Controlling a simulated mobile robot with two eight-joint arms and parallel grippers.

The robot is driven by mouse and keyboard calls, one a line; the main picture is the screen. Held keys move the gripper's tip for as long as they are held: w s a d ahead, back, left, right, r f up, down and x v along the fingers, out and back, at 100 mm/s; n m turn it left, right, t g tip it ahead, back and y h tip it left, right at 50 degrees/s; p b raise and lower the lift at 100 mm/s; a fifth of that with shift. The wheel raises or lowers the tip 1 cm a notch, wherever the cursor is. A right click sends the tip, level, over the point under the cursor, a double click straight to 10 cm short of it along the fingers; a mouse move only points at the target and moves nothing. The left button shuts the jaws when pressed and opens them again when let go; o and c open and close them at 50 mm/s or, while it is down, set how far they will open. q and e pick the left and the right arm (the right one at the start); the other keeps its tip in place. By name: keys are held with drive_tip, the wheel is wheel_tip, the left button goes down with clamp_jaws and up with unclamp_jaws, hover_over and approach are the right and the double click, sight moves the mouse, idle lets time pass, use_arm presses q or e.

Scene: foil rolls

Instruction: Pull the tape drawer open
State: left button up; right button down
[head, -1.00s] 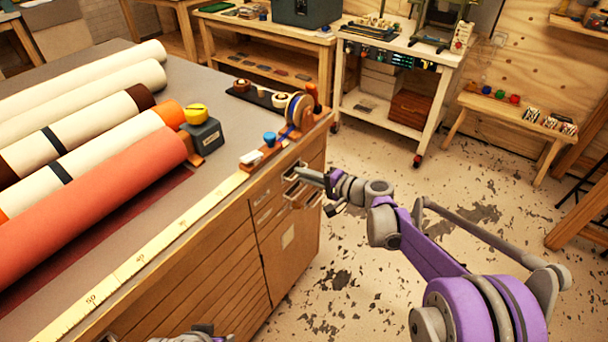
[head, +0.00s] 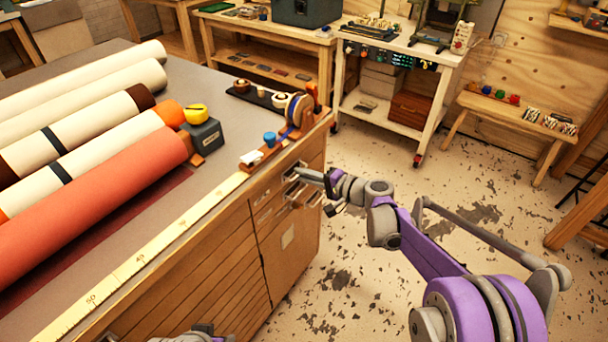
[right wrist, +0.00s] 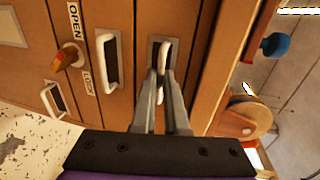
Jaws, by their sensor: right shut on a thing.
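My right gripper (head: 302,172) is at the upper drawers on the end of the wooden cabinet (head: 285,240). In the right wrist view its fingers (right wrist: 163,80) are shut on a pale drawer handle (right wrist: 162,57). The front of this drawer (right wrist: 190,35) looks about flush with the cabinet face; I see no clear gap. Beside it is another drawer with a pale handle (right wrist: 107,60). A wooden turn knob (right wrist: 68,56) sits by labels reading OPEN and LOCK. I cannot read which drawer is the tape drawer.
Foil rolls (head: 95,210) lie on the cabinet top, with a yellow ruler (head: 145,255) along its edge. A tape dispenser (head: 297,108) and a blue knob (head: 270,138) stand above the drawers. The floor (head: 370,285) in front of the cabinet is clear.

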idle(0.3)
drive_tip(key=f+v, duration=0.2)
drive_tip(key=v, duration=0.8)
drive_tip(key=f+p+v, duration=0.1)
drive_tip(key=f+v, duration=0.1)
drive_tip(key=v, duration=0.9)
drive_tip(key=shift+s+d+f, duration=0.2)
drive_tip(key=shift+s+d, duration=0.25)
drive_tip(key=shift+d, duration=0.2)
drive_tip(key=c, duration=1)
unclamp_jaws()
drive_tip(key=shift+o, duration=0.2)
drive_tip(key=v, duration=1.1)
drive_tip(key=shift+p, duration=0.4)
drive_tip(key=shift+w+a, duration=0.1)
drive_tip(key=shift+a, duration=0.05)
